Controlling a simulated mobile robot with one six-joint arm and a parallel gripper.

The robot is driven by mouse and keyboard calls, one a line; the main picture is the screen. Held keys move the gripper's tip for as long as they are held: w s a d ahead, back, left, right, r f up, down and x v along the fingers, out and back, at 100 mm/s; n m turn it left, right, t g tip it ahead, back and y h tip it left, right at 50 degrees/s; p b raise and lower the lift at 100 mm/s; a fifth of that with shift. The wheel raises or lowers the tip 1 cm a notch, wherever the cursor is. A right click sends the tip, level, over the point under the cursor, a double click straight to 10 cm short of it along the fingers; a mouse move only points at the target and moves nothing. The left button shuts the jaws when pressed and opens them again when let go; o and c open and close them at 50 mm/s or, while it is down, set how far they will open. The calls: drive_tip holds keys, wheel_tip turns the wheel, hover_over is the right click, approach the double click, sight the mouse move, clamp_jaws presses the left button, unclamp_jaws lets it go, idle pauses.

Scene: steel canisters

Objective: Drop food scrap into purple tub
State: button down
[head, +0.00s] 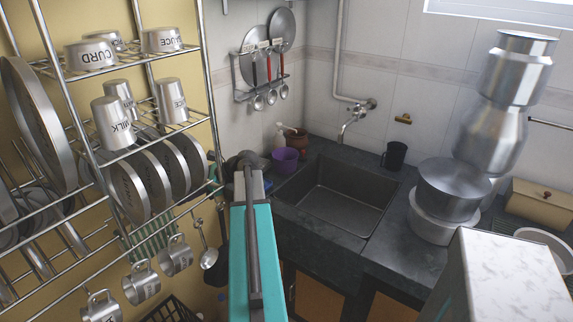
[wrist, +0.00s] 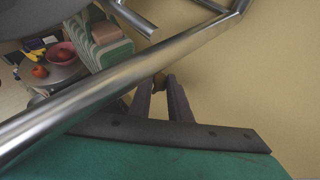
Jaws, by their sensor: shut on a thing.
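The purple tub (head: 286,160) stands on the dark counter at the sink's far left corner in the head view. My gripper (head: 243,160) is at the far end of my teal arm, just left of the tub in the picture. In the wrist view my gripper (wrist: 160,88) is shut on a small brown piece, likely the food scrap (wrist: 159,79), which shows between the fingertips. The fingers hide much of it. The tub is not in the wrist view.
A steel rack (head: 85,150) with cups and plates stands close on the left. A rack tube (wrist: 130,75) crosses the wrist view near the fingers. The sink (head: 340,195) is empty. Stacked canisters (head: 490,140) stand right.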

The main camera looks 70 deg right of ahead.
drive_tip(key=shift+d, duration=0.1)
wheel_tip(320, 180, up, 3)
drive_tip(key=m+g+h+p, duration=0.1)
drive_tip(key=m+h+p, duration=0.4)
drive_tip(key=m+h, duration=0.8)
hover_over(292, 150)
drive_tip(key=s+a, duration=0.2)
drive_tip(key=a, duration=0.4)
drive_tip(key=shift+d, duration=0.25)
drive_tip(key=shift+f+b, duration=0.2)
drive_tip(key=shift+b, duration=0.2)
drive_tip(key=shift+f+b, duration=2.15)
drive_tip(key=shift+f, duration=0.65)
drive_tip(key=c, duration=1.6)
unclamp_jaws()
